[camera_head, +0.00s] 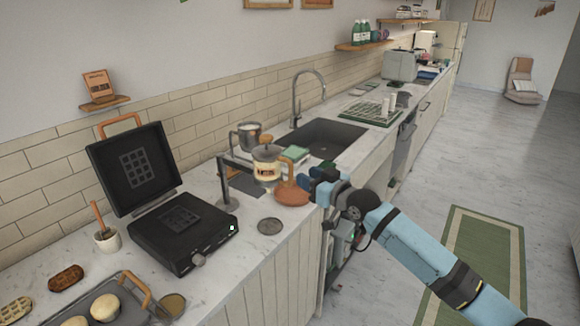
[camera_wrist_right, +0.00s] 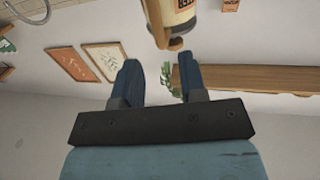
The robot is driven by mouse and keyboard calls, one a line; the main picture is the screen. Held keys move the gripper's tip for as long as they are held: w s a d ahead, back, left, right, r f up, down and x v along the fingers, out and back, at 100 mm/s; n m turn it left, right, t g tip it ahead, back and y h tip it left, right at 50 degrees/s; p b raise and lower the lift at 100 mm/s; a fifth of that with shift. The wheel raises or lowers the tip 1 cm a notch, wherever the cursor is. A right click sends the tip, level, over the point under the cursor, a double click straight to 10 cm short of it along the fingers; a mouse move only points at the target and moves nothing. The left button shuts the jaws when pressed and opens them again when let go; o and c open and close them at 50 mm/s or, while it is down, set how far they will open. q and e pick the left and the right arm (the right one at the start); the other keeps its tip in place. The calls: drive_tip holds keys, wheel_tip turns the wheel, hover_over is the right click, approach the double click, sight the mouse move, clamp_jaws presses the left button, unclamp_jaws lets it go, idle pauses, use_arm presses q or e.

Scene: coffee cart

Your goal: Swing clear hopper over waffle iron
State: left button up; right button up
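The clear hopper (camera_head: 267,169), with a label and an orange-brown handle (camera_head: 291,169), hangs from a dark swing arm on a post (camera_head: 227,196) to the right of the waffle iron (camera_head: 192,229). The waffle iron's lid (camera_head: 133,167) stands open. My right gripper (camera_head: 306,180) is just right of the hopper. In the right wrist view its two fingers (camera_wrist_right: 152,76) are apart with nothing between them. The hopper (camera_wrist_right: 176,12) and its handle (camera_wrist_right: 174,43) show just beyond the fingertips; I cannot tell whether they touch. My left gripper is not in view.
A metal pitcher (camera_head: 248,136) stands behind the hopper near the sink (camera_head: 325,138). A brown round thing (camera_head: 292,196) lies below my gripper. A dark disc (camera_head: 270,226) lies on the counter. A tray (camera_head: 68,308) with buns is at the front left.

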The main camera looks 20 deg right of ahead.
sight(292, 168)
drive_tip(key=x, duration=0.7)
drive_tip(key=shift+w, duration=0.15)
drive_tip(key=shift+p, duration=0.3)
clamp_jaws()
